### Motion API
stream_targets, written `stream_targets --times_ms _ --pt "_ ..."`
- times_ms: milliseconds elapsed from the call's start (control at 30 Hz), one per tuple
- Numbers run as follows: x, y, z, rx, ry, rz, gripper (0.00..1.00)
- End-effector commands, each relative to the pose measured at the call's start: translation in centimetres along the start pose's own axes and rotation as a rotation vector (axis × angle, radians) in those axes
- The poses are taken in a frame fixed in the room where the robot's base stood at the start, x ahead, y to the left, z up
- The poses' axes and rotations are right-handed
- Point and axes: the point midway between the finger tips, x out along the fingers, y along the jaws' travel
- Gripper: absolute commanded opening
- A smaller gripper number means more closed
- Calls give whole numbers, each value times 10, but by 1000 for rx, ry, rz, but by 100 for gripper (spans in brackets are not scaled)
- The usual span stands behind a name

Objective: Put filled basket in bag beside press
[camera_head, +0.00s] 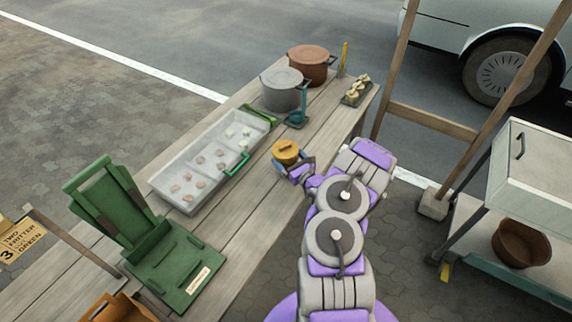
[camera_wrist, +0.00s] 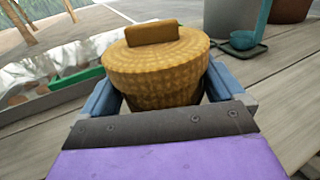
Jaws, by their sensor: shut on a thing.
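A yellow woven basket (camera_head: 286,150) with a flat top and a small block-like handle is in my gripper (camera_head: 294,168), over the right part of the table. In the wrist view the basket (camera_wrist: 160,62) sits upright between the two blue-grey fingers (camera_wrist: 164,88), which are shut on its sides. Its contents are hidden, and I cannot tell if its base touches the table. The green press (camera_head: 150,240) stands at the table's near left end. An orange-brown open container (camera_head: 118,308), perhaps the bag, is beside it, cut off by the bottom edge.
A shallow metal tray (camera_head: 165,190) with several pale pieces lies between press and basket. A grey pot (camera_head: 284,90), a brown pot (camera_head: 312,64), a blue ladle on a stand (camera_head: 298,115) and a small tray of pale items (camera_head: 356,92) stand behind. Bare planks run along the near edge.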

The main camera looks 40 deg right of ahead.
Motion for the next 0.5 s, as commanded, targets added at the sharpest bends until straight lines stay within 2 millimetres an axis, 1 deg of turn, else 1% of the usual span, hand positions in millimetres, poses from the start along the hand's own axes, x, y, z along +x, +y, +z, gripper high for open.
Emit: stream_targets --times_ms 33,167,200,400,500 --pt "5 1 0 -2 -2 2 54" --pt "12 -2 -1 2 -3 0 54" --pt "17 -2 -2 2 -4 1 54" --pt "16 -2 -33 9 2 0 54" --pt "17 -1 -38 9 -2 -1 54"
